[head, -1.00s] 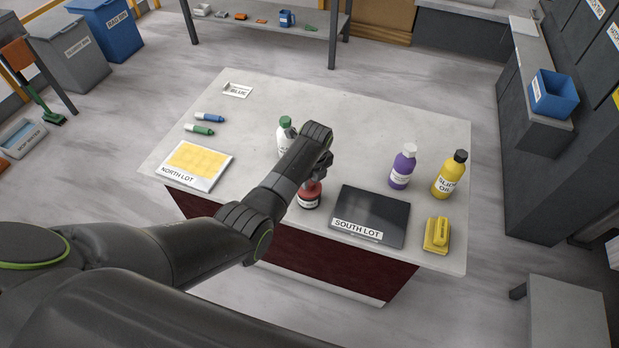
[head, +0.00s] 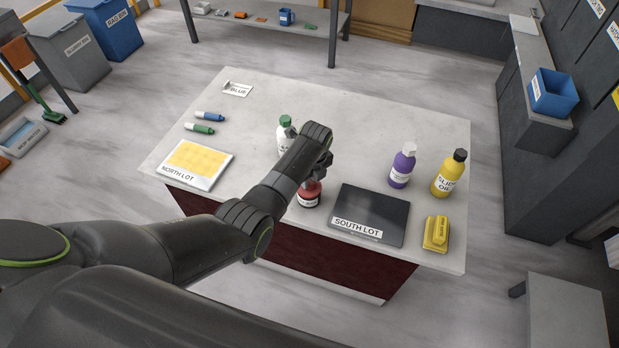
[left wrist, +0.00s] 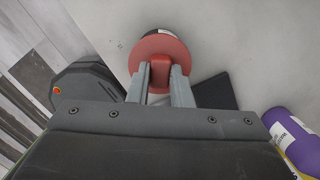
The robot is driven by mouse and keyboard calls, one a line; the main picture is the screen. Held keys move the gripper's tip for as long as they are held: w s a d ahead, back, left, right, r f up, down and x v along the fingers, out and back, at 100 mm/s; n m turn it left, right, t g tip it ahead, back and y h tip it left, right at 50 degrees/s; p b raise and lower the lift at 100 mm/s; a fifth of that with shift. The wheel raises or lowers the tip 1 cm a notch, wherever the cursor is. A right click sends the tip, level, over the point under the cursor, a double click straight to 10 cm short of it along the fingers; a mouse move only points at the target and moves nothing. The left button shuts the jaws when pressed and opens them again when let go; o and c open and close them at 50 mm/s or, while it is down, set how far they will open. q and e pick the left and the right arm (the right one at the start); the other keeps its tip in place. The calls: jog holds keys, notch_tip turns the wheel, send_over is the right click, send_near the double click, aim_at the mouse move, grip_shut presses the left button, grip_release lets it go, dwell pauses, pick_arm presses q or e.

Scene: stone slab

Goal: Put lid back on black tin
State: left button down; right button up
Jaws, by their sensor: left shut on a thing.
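My left gripper (head: 317,177) is shut on the knob of a red round lid (left wrist: 146,48). In the left wrist view both fingers (left wrist: 160,76) straddle the red knob. The lid also shows in the head view (head: 311,188), right over the black tin (head: 307,201), which has a white label and stands upright on the slab. The lid hides most of the tin's top, and I cannot tell if it is fully seated. A small dark and white part of the tin shows beyond the lid in the wrist view. My right gripper is not in view.
The dark South Lot board (head: 385,212) lies close right of the tin. A green-capped white bottle (head: 284,140) stands behind, partly hidden by my arm. A purple bottle (head: 401,170), yellow bottle (head: 449,175) and yellow block (head: 436,234) stand right. The slab's back middle (head: 350,110) is clear.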

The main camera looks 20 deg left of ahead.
pick_arm(q)
jog(key=shift+p, duration=0.3)
dwell(0.6)
jog(key=c, duration=0.7)
grip_release()
jog(key=shift+c, duration=0.2)
jog(key=shift+r, duration=0.1)
notch_tip(320, 180, up, 7)
jog(key=p, duration=0.7)
jog(key=shift+p, duration=0.4)
